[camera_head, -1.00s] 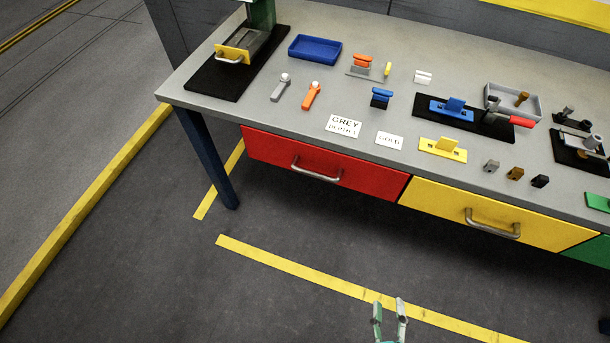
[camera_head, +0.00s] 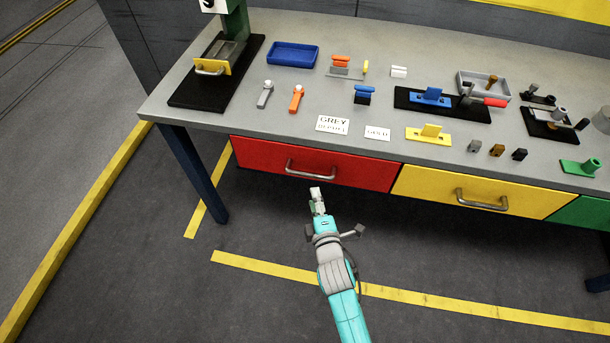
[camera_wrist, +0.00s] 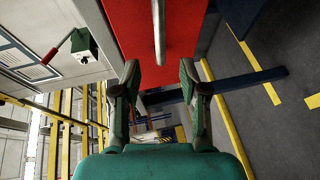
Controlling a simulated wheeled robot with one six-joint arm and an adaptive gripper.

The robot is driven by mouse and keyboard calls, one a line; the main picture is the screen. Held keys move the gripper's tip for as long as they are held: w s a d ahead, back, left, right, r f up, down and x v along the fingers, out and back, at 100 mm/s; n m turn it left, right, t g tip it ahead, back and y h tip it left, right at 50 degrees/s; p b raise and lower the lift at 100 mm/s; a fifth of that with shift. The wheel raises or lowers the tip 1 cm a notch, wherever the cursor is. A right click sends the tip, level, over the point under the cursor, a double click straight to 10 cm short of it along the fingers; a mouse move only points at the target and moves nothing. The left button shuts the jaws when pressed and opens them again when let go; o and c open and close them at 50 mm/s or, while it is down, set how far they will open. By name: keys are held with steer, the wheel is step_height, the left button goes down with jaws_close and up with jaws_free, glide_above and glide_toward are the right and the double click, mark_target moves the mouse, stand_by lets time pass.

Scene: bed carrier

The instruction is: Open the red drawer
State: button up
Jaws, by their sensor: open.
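The red drawer (camera_head: 260,153) sits under the left part of the workbench, its front in line with the yellow one beside it. Its grey bar handle (camera_head: 310,174) runs along the front. My gripper (camera_head: 316,192) is just in front of and below the handle in the head view. In the wrist view the red drawer front (camera_wrist: 195,30) fills the top middle, and the handle (camera_wrist: 159,35) runs down toward the gap between the fingers. My gripper (camera_wrist: 159,76) is open there, with nothing held. Whether it touches the handle cannot be told.
The yellow drawer (camera_head: 430,185) and green drawer (camera_head: 590,215) are to the right. The workbench (camera_head: 230,115) carries a blue tray (camera_head: 292,55), levers, cards and fixtures. A dark blue table leg (camera_head: 195,172) stands left of the drawer. Floor in front is clear.

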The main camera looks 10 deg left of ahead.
mark_target(308, 173)
steer(key=x, duration=1)
steer(key=shift+w+f, duration=0.1)
steer(key=shift+w, duration=0.15)
jaws_close()
